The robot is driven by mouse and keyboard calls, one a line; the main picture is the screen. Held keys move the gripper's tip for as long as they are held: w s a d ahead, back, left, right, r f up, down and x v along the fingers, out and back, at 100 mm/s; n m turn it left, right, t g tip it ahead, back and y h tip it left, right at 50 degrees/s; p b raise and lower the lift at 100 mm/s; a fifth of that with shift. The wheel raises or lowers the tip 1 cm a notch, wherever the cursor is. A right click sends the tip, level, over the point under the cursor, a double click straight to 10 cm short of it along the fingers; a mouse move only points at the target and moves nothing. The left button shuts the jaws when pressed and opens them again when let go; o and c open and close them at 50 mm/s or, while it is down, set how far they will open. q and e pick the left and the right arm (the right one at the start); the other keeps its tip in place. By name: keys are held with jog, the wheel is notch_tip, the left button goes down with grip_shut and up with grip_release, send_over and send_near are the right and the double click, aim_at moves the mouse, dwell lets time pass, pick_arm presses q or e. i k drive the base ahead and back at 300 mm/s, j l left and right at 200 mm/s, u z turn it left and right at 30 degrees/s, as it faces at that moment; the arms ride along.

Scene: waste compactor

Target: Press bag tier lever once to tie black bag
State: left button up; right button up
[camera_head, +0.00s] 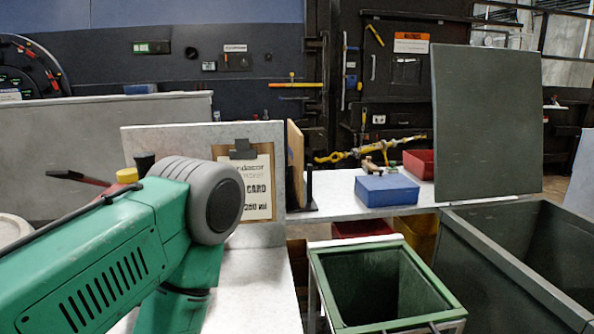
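A red lever-like bar (80,178) with a dark tip shows at the left, beside a yellow cap (127,175). I cannot tell whether it is the bag tier lever. A small black part (145,162) stands just behind the cap. A large green vented housing with a grey rounded end covers the lower left and hides what lies below the lever; it may be my own arm. I cannot make out a black bag. Neither of my grippers shows in the view.
A white panel (150,138) holds a clipboard (248,212). An open green bin (328,288) stands in front, and a larger grey bin (480,265) at the right. A blue box (387,190), a red tray (420,157) and a yellow tool (350,155) lie on the table (335,190) behind.

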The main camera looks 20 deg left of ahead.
aim_at(69, 174)
jog(key=l+u, duration=0.15)
jog(key=u, duration=0.75)
